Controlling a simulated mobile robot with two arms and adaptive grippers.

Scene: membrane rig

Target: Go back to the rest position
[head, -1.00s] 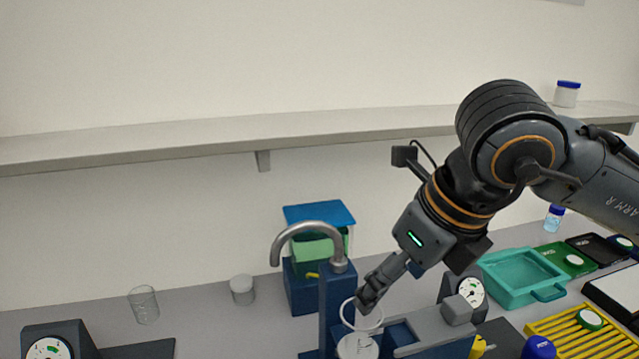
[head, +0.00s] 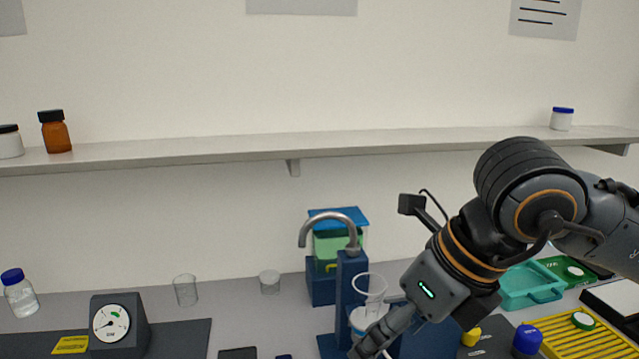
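My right arm comes in from the right, and its gripper (head: 372,345) points down and left at the bottom edge. The gripper is in front of the blue membrane rig (head: 348,285), whose bent grey spout (head: 328,228) rises at the back. A clear cup with a white ring rim (head: 369,290) stands at the rig, just behind the gripper fingers. The fingertips run close to the frame edge, so whether they are open or shut is unclear. My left gripper is not in view.
A gauge box (head: 118,322), a glass beaker (head: 186,290) and a blue-capped bottle (head: 19,293) stand on the left. A teal tray (head: 530,285) and a yellow rack (head: 580,335) are on the right. A wall shelf (head: 230,146) runs behind.

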